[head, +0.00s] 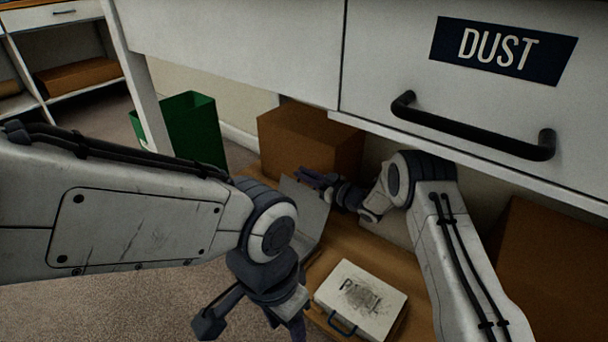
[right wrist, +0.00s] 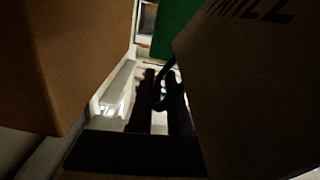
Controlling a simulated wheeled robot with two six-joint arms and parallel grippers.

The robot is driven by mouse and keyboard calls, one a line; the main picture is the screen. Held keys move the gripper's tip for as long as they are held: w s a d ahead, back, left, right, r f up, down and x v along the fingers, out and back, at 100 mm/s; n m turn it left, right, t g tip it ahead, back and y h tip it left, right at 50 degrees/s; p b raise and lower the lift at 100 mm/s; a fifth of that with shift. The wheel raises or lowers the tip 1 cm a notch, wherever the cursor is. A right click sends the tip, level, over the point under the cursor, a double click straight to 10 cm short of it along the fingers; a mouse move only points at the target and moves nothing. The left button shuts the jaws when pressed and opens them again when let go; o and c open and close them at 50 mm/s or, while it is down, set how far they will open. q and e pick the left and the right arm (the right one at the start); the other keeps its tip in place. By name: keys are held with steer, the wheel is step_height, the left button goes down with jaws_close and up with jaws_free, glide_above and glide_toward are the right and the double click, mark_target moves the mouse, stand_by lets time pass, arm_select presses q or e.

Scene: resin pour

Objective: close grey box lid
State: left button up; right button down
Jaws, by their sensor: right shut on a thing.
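The grey box's lid (head: 311,216) stands raised as a light grey panel on the wooden board, left of the middle in the head view. The box's body is mostly hidden behind my left arm. My left gripper (head: 250,322) hangs in front, its fingers apart and seemingly empty.
A closed pale case (head: 377,312) with smudged lettering and a dark handle lies nearby. A cardboard box (head: 305,140) stands behind the lid; another (head: 555,270) is at right. A green bin (head: 196,128) stands left. A drawer labelled DUST (head: 470,85) overhangs the space.

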steer(key=shift+s+a+p, duration=0.2)
steer(key=shift+s+p, duration=0.05)
steer(key=shift+p, duration=0.1)
stand_by(0.7)
steer(key=shift+s+a+r+n+p, duration=0.45)
steer(key=shift+s+n+p, duration=0.1)
steer(key=shift+n+p, duration=0.15)
steer(key=s+a+n+p, duration=0.4)
steer(key=s, duration=0.3)
steer(key=shift+a+r, duration=0.15)
steer(key=shift+a, duration=0.05)
